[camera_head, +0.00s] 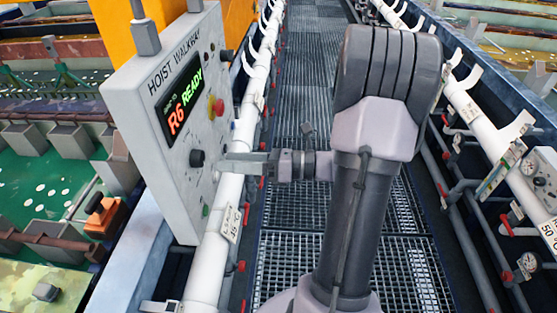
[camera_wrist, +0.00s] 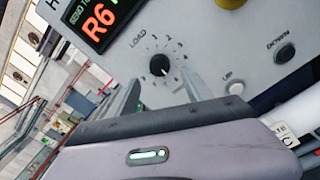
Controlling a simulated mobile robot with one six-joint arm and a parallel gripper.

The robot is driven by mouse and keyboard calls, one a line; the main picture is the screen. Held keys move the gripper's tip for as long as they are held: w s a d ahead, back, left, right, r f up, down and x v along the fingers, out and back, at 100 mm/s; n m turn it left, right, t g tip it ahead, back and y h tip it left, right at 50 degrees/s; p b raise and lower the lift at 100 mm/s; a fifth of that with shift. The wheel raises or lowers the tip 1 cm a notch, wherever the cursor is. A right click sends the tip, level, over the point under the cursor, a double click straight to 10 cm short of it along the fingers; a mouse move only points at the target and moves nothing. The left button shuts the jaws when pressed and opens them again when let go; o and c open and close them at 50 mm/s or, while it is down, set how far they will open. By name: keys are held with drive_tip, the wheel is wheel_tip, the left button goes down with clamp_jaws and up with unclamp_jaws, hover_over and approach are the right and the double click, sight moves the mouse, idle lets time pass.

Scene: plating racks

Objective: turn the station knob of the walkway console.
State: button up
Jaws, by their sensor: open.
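The walkway console (camera_head: 160,140) is a pale grey box at the left, labelled "HOIST WALKWAY", with a screen (camera_head: 181,105) reading "R6" and "READY". The station knob (camera_head: 197,158) is small and black, on the lower half of the panel. In the wrist view the knob (camera_wrist: 159,66) has a dial of numbers and "LOAD" around it. My gripper (camera_head: 223,166) points left at the panel, just right of the knob. In the wrist view my gripper (camera_wrist: 162,88) is open, its fingers on either side below the knob; contact cannot be told.
A red button (camera_head: 216,107) sits above the knob. "UP" (camera_wrist: 234,88) and "DOWN" (camera_wrist: 285,53) buttons are on the same panel. A white pipe (camera_head: 212,255) runs beside the console. Tanks stand at the left.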

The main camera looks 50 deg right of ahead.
drive_tip(key=p+v, duration=0.1)
drive_tip(key=v, duration=1)
drive_tip(key=shift+s+d, duration=0.25)
drive_tip(key=s+a+f+n+g+h+b, duration=0.1)
drive_tip(key=a+n+g+h+b, duration=0.3)
drive_tip(key=a+n, duration=0.9)
drive_tip(key=s+a+f+n+g+h+b, duration=0.2)
drive_tip(key=a+f+n+g+h+b, duration=0.2)
drive_tip(key=a+n, duration=1)
drive_tip(key=n+h+b, duration=0.1)
drive_tip(key=n+b, duration=0.1)
drive_tip(key=n, duration=0.1)
drive_tip(key=shift+s, duration=0.2)
drive_tip(key=shift+a+f, duration=0.1)
drive_tip(key=shift+c, duration=0.2)
